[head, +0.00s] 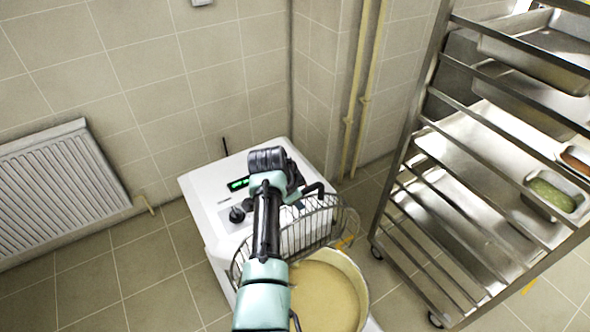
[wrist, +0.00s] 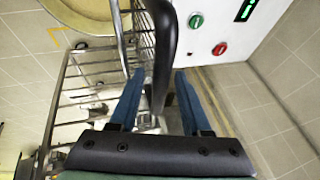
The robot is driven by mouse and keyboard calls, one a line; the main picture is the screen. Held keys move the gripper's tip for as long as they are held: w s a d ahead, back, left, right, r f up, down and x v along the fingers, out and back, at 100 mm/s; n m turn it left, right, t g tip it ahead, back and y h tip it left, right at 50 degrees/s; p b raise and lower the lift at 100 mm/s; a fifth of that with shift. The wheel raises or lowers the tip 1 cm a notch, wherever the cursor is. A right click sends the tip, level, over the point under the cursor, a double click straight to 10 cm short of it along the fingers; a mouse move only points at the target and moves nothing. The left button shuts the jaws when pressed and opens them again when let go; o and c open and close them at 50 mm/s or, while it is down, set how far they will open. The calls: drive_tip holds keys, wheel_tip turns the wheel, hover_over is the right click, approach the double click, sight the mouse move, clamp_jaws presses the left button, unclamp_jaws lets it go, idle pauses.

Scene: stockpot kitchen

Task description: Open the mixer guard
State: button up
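The mixer (head: 215,205) is a white machine with a green display and knobs. Its wire guard (head: 308,228) stands at the bowl's rear side in the head view; the pale contents of the bowl (head: 325,298) show uncovered in front of it. A dark curved bar (wrist: 166,45), seemingly the guard's handle, runs between the fingers of my gripper (wrist: 160,88). The two blue fingers are apart, with a gap visible at least on the right.
A metal tray rack (head: 445,165) stands close on the right. A radiator (head: 60,185) is on the left wall, and yellow pipes (head: 362,95) run up the back corner. Green and red buttons (wrist: 219,48) sit on the mixer's face. The floor left of the mixer is clear.

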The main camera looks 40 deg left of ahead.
idle(0.3)
drive_tip(key=v, duration=1.3)
idle(0.3)
